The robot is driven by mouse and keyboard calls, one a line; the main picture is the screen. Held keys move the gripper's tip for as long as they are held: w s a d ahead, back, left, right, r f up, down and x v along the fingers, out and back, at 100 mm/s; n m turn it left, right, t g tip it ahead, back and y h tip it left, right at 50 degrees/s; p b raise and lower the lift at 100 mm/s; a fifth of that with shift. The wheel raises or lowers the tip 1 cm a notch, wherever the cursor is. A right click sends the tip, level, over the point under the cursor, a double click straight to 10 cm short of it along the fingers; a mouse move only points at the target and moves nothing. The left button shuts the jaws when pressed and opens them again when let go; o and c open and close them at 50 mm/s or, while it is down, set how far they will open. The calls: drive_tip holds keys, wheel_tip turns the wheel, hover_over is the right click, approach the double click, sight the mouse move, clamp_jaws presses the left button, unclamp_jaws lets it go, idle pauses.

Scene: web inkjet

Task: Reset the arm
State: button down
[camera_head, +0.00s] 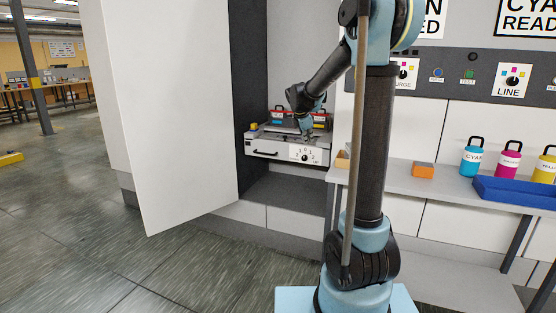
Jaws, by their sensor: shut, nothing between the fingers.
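My arm rises from its blue base in the middle of the head view, bends over at the top and reaches left and down into an open cabinet bay. My gripper (308,138) is small in this view and points down, shut and empty, over a white drawer unit (270,149) with a black handle and a dial. The gripper is close to the top of the unit; whether it touches cannot be told. Red, blue and yellow items (284,116) stand in a row behind the gripper, partly hidden by it.
A large white door (165,110) stands open left of the bay. To the right, a grey shelf (455,188) holds an orange block (423,170), cyan (473,157), magenta (508,161) and yellow (545,168) bottles and a blue tray (515,192).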

drive_tip(key=s+d+f+m+g+y, duration=0.15)
drive_tip(key=s+m, duration=0.35)
drive_tip(key=s, duration=0.7)
drive_tip(key=s+d+f+m, duration=0.3)
drive_tip(key=s+m, duration=0.2)
drive_tip(key=s, duration=0.6)
drive_tip(key=s+d+f+m+g, duration=0.15)
drive_tip(key=s+m, duration=0.35)
drive_tip(key=s, duration=0.7)
drive_tip(key=s+f+m+y, duration=0.1)
drive_tip(key=s+f+m, duration=0.4)
drive_tip(key=s+f, duration=0.3)
drive_tip(key=s, duration=0.3)
drive_tip(key=shift+a+f+m+g, duration=0.2)
drive_tip(key=shift+f+m+g, duration=0.15)
drive_tip(key=shift+m+g, duration=0.05)
drive_tip(key=shift+a, duration=0.1)
